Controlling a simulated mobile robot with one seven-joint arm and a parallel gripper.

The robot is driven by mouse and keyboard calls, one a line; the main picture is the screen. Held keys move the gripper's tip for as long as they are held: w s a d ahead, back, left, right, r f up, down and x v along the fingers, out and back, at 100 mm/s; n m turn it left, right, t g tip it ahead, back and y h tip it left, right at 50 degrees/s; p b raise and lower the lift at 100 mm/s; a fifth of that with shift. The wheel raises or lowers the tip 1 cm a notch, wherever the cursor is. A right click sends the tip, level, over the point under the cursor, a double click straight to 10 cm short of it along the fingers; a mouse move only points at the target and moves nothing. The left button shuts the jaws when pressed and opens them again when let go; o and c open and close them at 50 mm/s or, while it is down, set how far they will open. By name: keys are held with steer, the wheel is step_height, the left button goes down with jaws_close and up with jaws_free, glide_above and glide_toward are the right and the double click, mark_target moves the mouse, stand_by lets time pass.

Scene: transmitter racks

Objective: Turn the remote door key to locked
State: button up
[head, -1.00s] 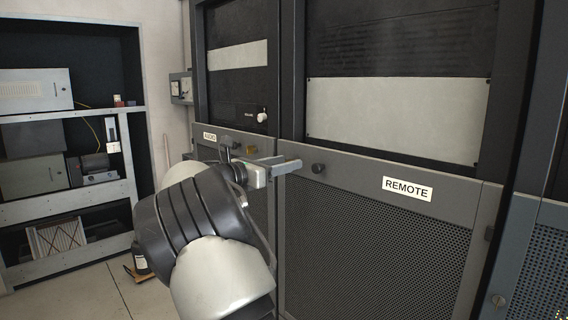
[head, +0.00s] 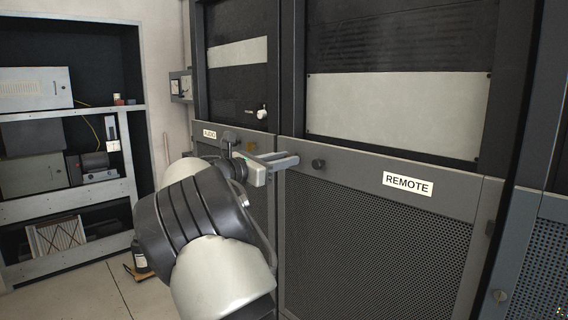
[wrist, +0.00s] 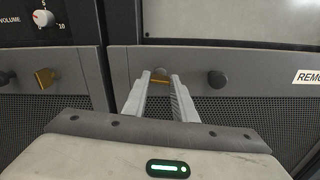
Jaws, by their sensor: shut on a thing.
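The remote door is the grey mesh panel (head: 385,245) with the white REMOTE label (head: 408,185); the label's edge also shows in the wrist view (wrist: 308,77). My gripper (head: 293,159) is at the door's upper left corner. In the wrist view, the brass key (wrist: 158,77) sits between my fingertips (wrist: 160,78), and the gripper is shut on it. The fingers hide parts of the key, and I cannot read its exact angle. In the head view the fingers hide it.
A dark round knob (head: 318,163) is close to the right of my fingers. Another brass key (wrist: 45,77) is on the audio door to the left, beside a dark knob (wrist: 7,77). A volume knob (wrist: 43,18) is above. Shelves (head: 65,130) stand at the left.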

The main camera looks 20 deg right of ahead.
steer(key=shift+m+b, duration=6.1)
steer(key=shift+m, duration=2)
steer(key=o, duration=1)
steer(key=shift+o, duration=0.2)
steer(key=v, duration=1.7)
steer(key=shift+a+b, duration=0.2)
steer(key=shift+b, duration=0.15)
steer(key=shift+s, duration=0.1)
